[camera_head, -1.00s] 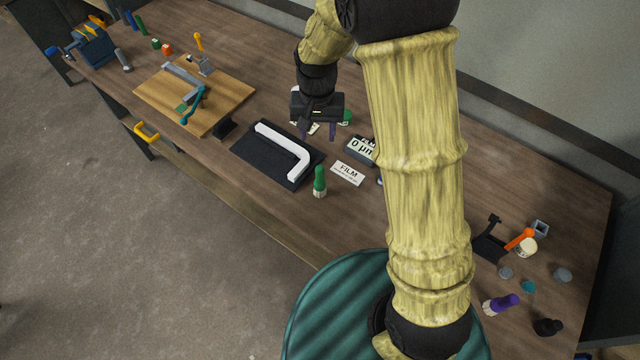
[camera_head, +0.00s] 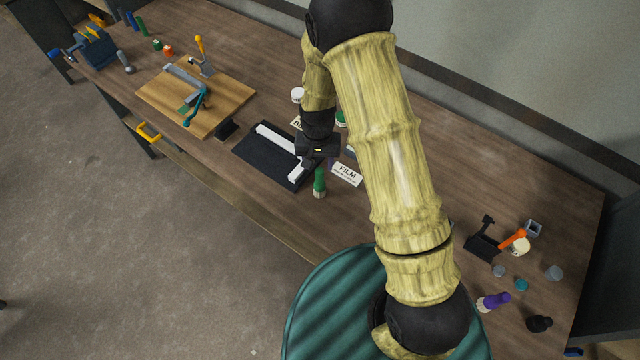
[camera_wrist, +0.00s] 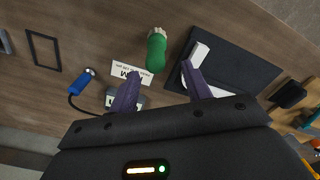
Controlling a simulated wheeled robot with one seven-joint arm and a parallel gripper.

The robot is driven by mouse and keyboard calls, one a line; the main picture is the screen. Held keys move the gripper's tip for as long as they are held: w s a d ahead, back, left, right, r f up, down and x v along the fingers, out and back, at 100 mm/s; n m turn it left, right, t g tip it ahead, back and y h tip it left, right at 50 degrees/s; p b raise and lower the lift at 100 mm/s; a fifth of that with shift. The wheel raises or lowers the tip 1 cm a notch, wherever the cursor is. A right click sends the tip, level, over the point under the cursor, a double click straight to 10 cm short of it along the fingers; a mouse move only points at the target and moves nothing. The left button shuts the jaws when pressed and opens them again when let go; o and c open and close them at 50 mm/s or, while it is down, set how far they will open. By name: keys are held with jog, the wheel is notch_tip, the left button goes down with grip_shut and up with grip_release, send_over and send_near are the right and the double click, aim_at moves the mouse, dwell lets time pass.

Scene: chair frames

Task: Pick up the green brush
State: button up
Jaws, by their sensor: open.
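My gripper (camera_head: 316,162) is above and just behind the brush in the head view. In the wrist view its two purple fingers (camera_wrist: 160,88) are apart with nothing between them, and the brush is beyond the fingertips, not touched. The fingers are mostly hidden in the head view.
A black mat (camera_head: 258,164) with a white L-shaped piece (camera_head: 275,137) lies left of the brush. A FILM card (camera_head: 346,173) lies close to its right. A blue device with a cable (camera_wrist: 83,80) shows in the wrist view. The table's front edge beyond the brush is clear.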

aim_at(319, 176)
jog(key=shift+a+f, duration=0.15)
jog(key=shift+f, duration=0.2)
jog(key=shift+s, duration=0.15)
jog(key=shift+f, duration=0.15)
jog(key=shift+s+d+f+p, duration=0.2)
jog(key=shift+d+f+p, duration=0.25)
jog(key=shift+p, duration=0.3)
jog(key=shift+s+a+f+p, duration=0.1)
jog(key=shift+f+p, duration=0.75)
jog(key=shift+f, duration=1.15)
